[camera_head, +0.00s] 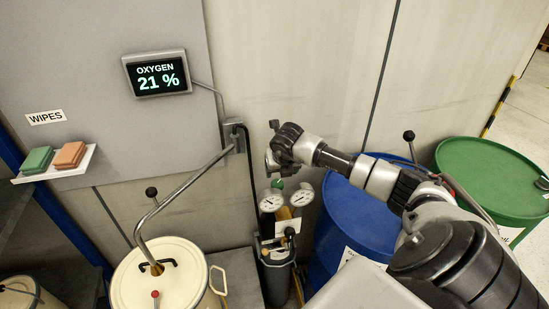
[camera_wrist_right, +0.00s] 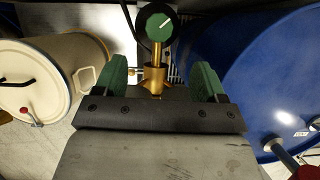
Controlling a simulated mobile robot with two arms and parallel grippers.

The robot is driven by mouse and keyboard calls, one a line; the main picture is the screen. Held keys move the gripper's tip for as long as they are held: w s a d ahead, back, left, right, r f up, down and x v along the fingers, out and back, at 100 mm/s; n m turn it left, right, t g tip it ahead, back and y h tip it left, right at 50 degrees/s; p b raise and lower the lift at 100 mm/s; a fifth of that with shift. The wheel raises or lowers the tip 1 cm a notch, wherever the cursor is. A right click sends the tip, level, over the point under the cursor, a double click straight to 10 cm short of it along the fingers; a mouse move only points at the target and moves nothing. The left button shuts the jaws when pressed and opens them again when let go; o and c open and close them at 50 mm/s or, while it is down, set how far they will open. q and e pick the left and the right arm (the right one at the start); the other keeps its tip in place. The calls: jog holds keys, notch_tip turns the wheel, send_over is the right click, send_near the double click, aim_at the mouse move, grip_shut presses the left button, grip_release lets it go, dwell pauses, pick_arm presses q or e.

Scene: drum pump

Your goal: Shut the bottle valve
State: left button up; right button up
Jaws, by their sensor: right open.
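The bottle valve (camera_wrist_right: 159,27) shows in the right wrist view as a round green knob with a white mark, above a brass fitting (camera_wrist_right: 154,75). My right gripper (camera_wrist_right: 163,70) is open. Its green-padded fingers stand apart on either side of the brass fitting, with nothing gripped, and the knob lies beyond them. In the head view my right gripper (camera_head: 272,155) is above two round gauges and a dark bottle stand (camera_head: 278,275). A small green part (camera_head: 277,184) shows just below the gripper; the rest of the valve is hidden there. My left gripper is not in view.
Two pressure gauges (camera_head: 272,201) sit on the bottle. A cream drum (camera_head: 185,280) with a bent pump pipe (camera_head: 185,190) stands left. A blue drum (camera_head: 345,225) and a green drum (camera_head: 490,175) stand right. An oxygen display (camera_head: 157,74) reads 21 %.

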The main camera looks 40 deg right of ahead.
aim_at(278, 183)
jog(key=p+x, duration=0.1)
jog(key=x, duration=0.7)
jog(key=shift+w+f+p, duration=0.1)
jog(key=shift+f+p, duration=0.15)
jog(key=shift+p, duration=0.15)
jog(key=shift+x, duration=1.1)
jog(key=c, duration=0.9)
